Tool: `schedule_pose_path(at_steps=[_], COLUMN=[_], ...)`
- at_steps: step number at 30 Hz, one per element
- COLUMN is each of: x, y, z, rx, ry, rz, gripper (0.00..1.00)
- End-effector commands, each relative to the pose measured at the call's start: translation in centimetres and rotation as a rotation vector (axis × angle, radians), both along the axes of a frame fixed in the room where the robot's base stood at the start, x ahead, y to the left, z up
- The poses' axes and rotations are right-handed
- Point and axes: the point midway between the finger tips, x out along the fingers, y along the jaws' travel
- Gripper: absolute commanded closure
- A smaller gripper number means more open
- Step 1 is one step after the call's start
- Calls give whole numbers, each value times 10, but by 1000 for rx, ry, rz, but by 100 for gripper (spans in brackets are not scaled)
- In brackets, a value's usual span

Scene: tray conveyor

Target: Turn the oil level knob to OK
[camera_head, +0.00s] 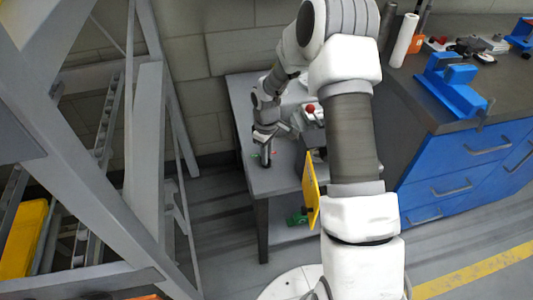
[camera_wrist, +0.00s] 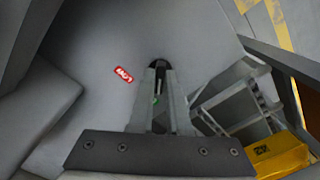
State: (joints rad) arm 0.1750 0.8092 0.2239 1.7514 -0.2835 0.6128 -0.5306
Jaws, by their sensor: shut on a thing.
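The black oil level knob (camera_wrist: 158,64) stands on a grey top, and its dark end shows just beyond my fingertips in the wrist view. My gripper (camera_wrist: 160,74) points down at it, with its two fingers closed on the knob. A red label reading LOW (camera_wrist: 123,75) lies left of the fingers. A small green mark (camera_wrist: 156,99) shows between the fingers; I cannot read it. In the head view my gripper (camera_head: 266,153) is over the grey bench top (camera_head: 270,182), with small green and red marks beside it. The fingers hide most of the knob, so its pointing direction cannot be told.
A yellow panel (camera_head: 311,190) stands at the bench's right side, with a green item (camera_head: 297,217) below. A grey steel frame (camera_head: 150,130) rises at left. A blue-drawered workbench (camera_head: 465,160) with tools stands at right. My arm covers the middle.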

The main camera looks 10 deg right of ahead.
Motion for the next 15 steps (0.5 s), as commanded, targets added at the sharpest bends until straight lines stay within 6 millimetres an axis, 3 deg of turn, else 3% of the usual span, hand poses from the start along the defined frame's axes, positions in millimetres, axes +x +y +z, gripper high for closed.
schedule_pose_path(at_steps=[15], x=[0], y=[0], z=[0], rx=[1], ry=[-1], rz=[58], gripper=[100])
